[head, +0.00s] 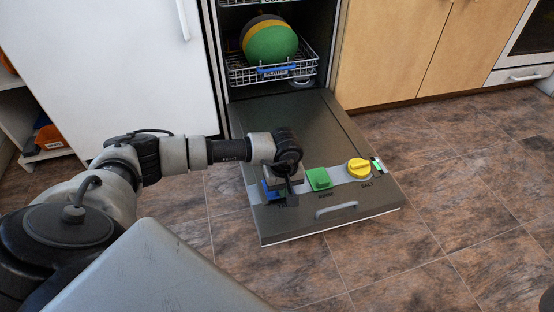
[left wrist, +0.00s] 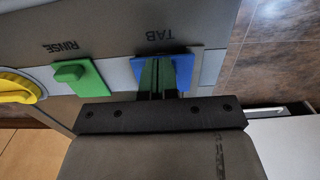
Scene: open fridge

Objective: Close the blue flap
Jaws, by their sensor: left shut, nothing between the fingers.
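The blue flap (head: 268,191) is on the grey strip of the lowered dishwasher door, at the left end of the strip. In the left wrist view the blue flap (left wrist: 207,71) lies below the word TAB, and my fingers cover its middle. I cannot tell how far the flap is open. My left gripper (head: 289,192) is shut and empty, pointing down over the flap. In the left wrist view its fingertips (left wrist: 159,68) overlap the blue part; whether they touch it is unclear. My right gripper is not in view.
A green RINSE cover (head: 319,179) and a yellow SALT knob (head: 358,168) sit right of the flap. The door (head: 290,125) lies open, with a handle (head: 336,210) near its front edge. Tiled floor is clear on the right.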

